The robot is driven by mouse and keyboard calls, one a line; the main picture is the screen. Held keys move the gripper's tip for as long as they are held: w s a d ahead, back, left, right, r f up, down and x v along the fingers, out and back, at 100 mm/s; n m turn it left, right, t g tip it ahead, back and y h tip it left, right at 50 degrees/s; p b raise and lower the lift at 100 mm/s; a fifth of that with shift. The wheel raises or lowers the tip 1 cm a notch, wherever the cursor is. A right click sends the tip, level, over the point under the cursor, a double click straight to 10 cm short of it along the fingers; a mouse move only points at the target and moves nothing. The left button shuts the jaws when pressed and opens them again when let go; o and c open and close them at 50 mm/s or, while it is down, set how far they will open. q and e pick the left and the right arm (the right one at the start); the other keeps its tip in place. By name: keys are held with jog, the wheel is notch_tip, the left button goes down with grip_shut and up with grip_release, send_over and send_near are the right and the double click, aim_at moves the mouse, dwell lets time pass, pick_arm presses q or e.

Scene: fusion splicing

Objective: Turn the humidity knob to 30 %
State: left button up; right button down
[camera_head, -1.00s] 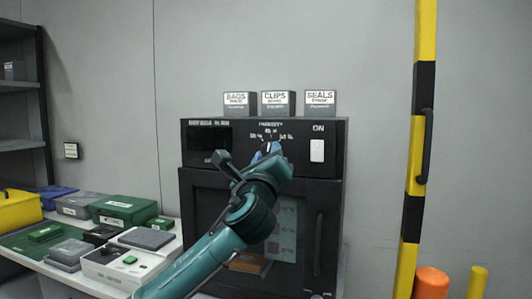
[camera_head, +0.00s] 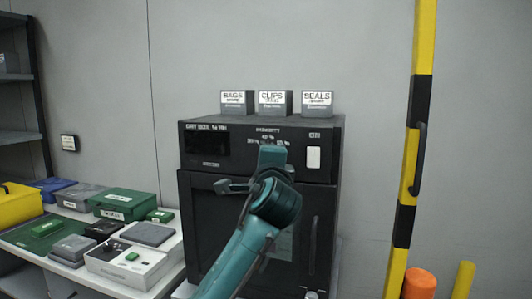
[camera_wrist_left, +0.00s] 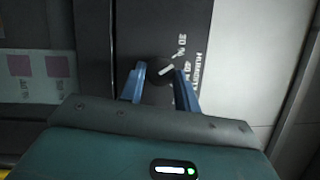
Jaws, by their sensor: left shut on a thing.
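The humidity knob (camera_wrist_left: 160,71) is a dark round knob with a white pointer line on the dry box's (camera_head: 225,172) upper panel. In the left wrist view its pointer aims right and slightly up, between the 30 % mark (camera_wrist_left: 182,45) and the 40 mark (camera_wrist_left: 188,70). My left gripper (camera_wrist_left: 161,76) is shut on the knob, with one blue finger on each side. In the head view my left gripper (camera_head: 272,148) covers the knob. My right gripper is not in view.
A white switch (camera_head: 313,157) sits right of the knob, and a dark display (camera_head: 208,142) sits left. The door handle (camera_head: 314,245) is below. Three labelled bins, including the CLIPS bin (camera_head: 275,103), stand on top. A table with cases (camera_head: 122,203) is at left.

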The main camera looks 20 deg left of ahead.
pick_arm(q)
jog(key=shift+r+n+g+p, duration=0.1)
jog(key=shift+n+g+p, duration=0.25)
jog(key=shift+n, duration=0.35)
jog(key=o, duration=1)
jog(key=shift+s, duration=0.1)
jog(key=b+v, duration=0.2)
jog(key=v, duration=1.1)
